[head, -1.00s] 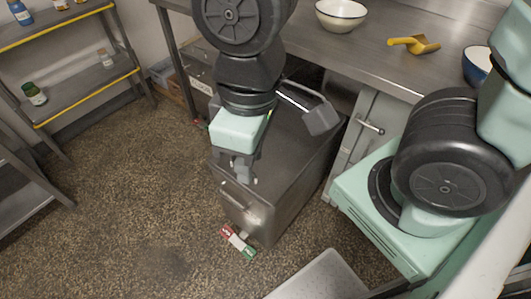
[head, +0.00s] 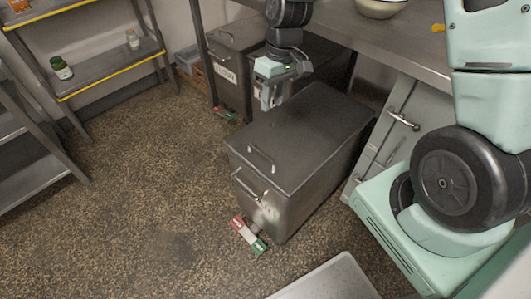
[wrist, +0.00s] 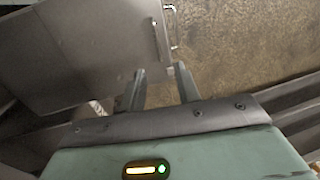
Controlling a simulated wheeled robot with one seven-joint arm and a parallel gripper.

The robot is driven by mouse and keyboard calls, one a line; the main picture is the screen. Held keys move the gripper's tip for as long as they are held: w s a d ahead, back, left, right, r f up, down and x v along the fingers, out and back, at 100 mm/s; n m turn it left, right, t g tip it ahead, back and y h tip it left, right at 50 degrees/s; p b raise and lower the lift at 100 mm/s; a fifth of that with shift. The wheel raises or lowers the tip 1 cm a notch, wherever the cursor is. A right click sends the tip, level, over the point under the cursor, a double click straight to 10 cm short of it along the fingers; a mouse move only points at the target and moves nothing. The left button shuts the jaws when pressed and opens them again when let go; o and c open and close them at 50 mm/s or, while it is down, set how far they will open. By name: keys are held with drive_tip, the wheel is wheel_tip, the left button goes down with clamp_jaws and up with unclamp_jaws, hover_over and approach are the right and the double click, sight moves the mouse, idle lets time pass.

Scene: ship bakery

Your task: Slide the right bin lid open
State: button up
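The right bin is the nearest metal bin (head: 310,205), standing on the floor in front of the counter. Its flat grey lid (head: 310,130) lies over the top and looks closed. A bar handle (head: 262,158) sits near the lid's front edge, and another handle (head: 249,189) is on the bin's front face. In the wrist view the lid (wrist: 90,40) fills the upper left, with its handle (wrist: 157,38) near the edge. My gripper (head: 267,102) is above and behind the lid, apart from the handle. Its two fingers (wrist: 160,75) are spread and empty.
Two more bins stand behind, one at the left (head: 225,50) and one partly behind my gripper (head: 315,65). The metal counter (head: 340,35) overhangs them. A red, white and green item (head: 248,235) lies by the near bin. Floor at left is clear.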

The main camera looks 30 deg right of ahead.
drive_tip(key=b, duration=0.1)
hover_over(265, 161)
wheel_tip(265, 161, down, 18)
drive_tip(key=shift+s+r, duration=0.1)
idle(0.4)
clamp_jaws()
